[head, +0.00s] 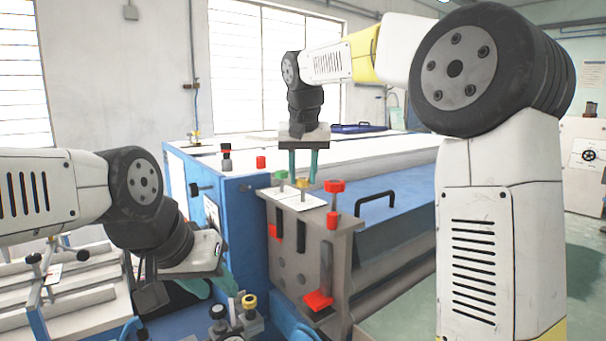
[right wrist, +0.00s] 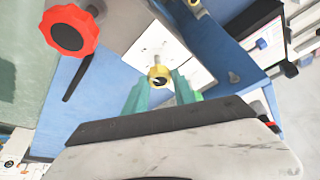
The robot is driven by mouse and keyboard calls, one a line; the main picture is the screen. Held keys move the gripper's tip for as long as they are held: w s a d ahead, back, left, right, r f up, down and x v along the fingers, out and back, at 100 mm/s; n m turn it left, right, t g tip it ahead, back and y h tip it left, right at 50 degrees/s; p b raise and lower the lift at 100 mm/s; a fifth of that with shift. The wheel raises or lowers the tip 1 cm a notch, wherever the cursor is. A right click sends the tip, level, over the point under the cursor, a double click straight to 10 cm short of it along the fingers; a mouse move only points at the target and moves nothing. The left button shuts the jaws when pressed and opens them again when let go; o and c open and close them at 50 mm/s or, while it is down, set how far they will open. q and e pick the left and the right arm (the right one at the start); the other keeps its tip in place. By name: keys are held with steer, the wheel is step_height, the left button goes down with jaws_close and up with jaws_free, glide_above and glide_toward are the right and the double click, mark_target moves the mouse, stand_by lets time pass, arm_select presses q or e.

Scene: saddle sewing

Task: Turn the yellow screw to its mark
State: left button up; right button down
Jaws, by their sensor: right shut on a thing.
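The yellow screw (head: 303,183) stands on top of the grey bracket (head: 340,245), between a green screw (head: 281,175) and a red one (head: 334,186). My right gripper (head: 303,178) points straight down over it with its teal fingers on either side. In the right wrist view, the yellow screw's round head (right wrist: 159,76) sits between the two fingertips (right wrist: 160,90), and the gripper is shut on it. The screw's mark cannot be made out. My left gripper (head: 213,287) is low at the left, away from the screw, with its teal fingers apart and empty.
The red knob (right wrist: 70,30) is close beside my right gripper in the wrist view. A black handle (head: 375,200) rises from the blue machine (head: 240,215) to the right. Small knobs (head: 248,302) stand near my left gripper. White rails (head: 70,295) lie at the lower left.

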stand_by(0.3)
steer(key=shift+f, duration=0.1)
steer(key=c, duration=1)
jaws_free()
steer(key=shift+c, duration=0.2)
steer(key=v, duration=0.8)
